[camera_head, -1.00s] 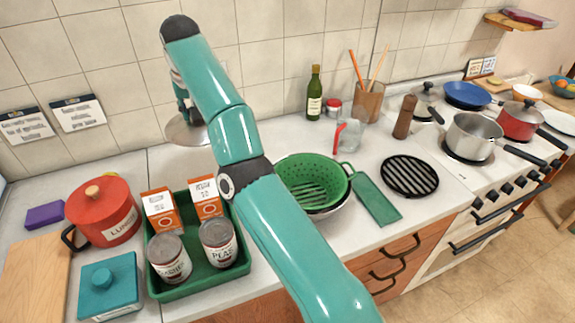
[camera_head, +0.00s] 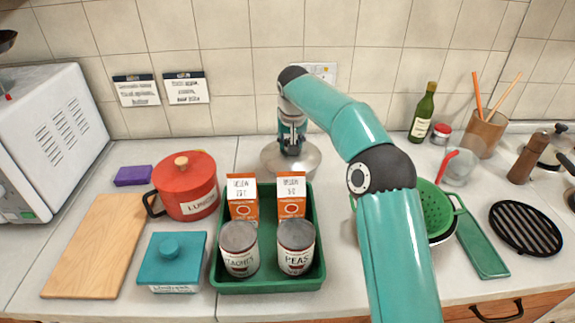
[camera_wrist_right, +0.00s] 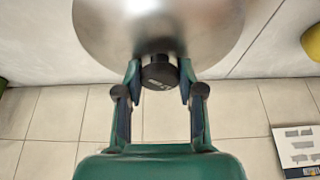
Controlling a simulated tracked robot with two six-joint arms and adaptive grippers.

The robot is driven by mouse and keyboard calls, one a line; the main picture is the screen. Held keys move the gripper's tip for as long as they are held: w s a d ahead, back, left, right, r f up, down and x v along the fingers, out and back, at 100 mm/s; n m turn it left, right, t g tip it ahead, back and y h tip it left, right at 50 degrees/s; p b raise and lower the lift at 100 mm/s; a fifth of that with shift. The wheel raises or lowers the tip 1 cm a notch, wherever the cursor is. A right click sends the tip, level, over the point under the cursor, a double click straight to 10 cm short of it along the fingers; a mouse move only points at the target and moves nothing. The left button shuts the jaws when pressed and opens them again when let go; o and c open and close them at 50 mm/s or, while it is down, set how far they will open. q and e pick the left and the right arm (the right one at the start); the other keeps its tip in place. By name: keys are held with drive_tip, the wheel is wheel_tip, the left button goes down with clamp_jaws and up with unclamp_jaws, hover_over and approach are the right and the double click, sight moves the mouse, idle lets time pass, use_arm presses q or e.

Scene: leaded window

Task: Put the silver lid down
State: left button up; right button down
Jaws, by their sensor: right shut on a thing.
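The silver lid (camera_head: 300,163) is a round metal disc with a dark knob, in the head view behind the right-hand orange carton, in front of the tiled wall. My right gripper (camera_head: 291,142) is above it, shut on its knob. In the right wrist view the lid (camera_wrist_right: 160,22) fills the top, and the gripper's fingers (camera_wrist_right: 160,78) sit on both sides of the black knob (camera_wrist_right: 160,72). The lid looks about level. I cannot tell whether its underside touches the counter. My left gripper is in neither view.
A green tray (camera_head: 268,284) with cans and orange cartons stands just in front of the lid. A red pot (camera_head: 186,190), teal box (camera_head: 172,262) and wooden board (camera_head: 92,248) are left. A green colander (camera_head: 436,212) is right. Some bare counter lies between red pot and lid.

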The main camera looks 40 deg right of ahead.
sight(290, 158)
drive_tip(key=shift+f, duration=2.65)
drive_tip(key=shift+f, duration=0.1)
drive_tip(key=c, duration=0.7)
unclamp_jaws()
drive_tip(key=shift+a, duration=0.1)
drive_tip(key=shift+r, duration=0.2)
drive_tip(key=shift+s+r, duration=0.1)
drive_tip(key=shift+r, duration=0.2)
drive_tip(key=v, duration=1.1)
drive_tip(key=shift+a+r+b, duration=0.1)
drive_tip(key=shift+b, duration=0.25)
